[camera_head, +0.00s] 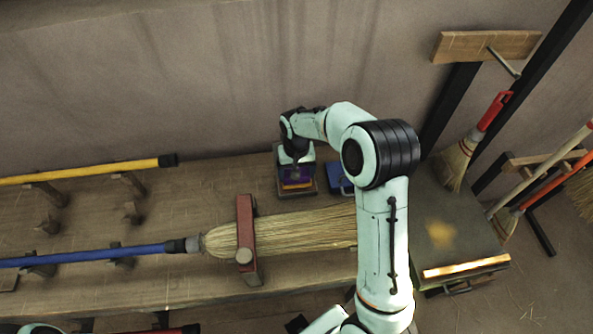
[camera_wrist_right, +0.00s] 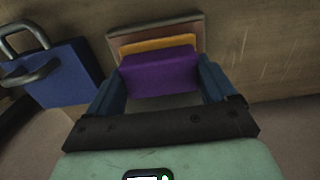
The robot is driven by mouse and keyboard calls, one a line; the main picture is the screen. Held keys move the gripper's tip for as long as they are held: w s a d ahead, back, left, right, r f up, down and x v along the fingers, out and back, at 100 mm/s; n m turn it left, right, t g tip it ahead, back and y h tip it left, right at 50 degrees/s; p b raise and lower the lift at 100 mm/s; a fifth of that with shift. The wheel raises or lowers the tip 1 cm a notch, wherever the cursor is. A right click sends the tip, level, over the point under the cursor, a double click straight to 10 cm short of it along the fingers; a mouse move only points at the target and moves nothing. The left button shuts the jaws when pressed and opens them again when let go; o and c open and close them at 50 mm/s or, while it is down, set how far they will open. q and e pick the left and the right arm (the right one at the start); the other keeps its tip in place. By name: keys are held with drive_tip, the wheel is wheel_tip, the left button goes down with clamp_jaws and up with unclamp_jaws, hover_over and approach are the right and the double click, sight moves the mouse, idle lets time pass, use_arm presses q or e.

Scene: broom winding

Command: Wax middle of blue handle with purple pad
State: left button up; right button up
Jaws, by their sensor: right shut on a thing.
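The blue handle (camera_head: 85,256) belongs to a straw broom (camera_head: 310,229) lying along the bench, its handle resting on wooden supports at the left. The purple pad (camera_wrist_right: 160,73) is between the two blue fingers of my right gripper (camera_wrist_right: 162,85), which is shut on it. In the head view my right gripper (camera_head: 296,172) is at the back of the bench, beyond the broom straw and far to the right of the blue handle. An orange layer (camera_wrist_right: 158,45) shows just behind the pad; I cannot tell whether they are joined. My left gripper is not in view.
A small tray (camera_head: 281,158) is at the pad. A blue block with a metal handle (camera_head: 340,177) stands beside it. A red clamp (camera_head: 246,232) stands over the straw. A yellow handle (camera_head: 80,172) lies behind the blue one. More brooms (camera_head: 470,143) stand at the right.

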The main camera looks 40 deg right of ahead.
drive_tip(key=shift+r+p, duration=0.7)
drive_tip(key=shift+r, duration=0.85)
drive_tip(key=shift+r+p, duration=0.85)
drive_tip(key=shift+r, duration=1.1)
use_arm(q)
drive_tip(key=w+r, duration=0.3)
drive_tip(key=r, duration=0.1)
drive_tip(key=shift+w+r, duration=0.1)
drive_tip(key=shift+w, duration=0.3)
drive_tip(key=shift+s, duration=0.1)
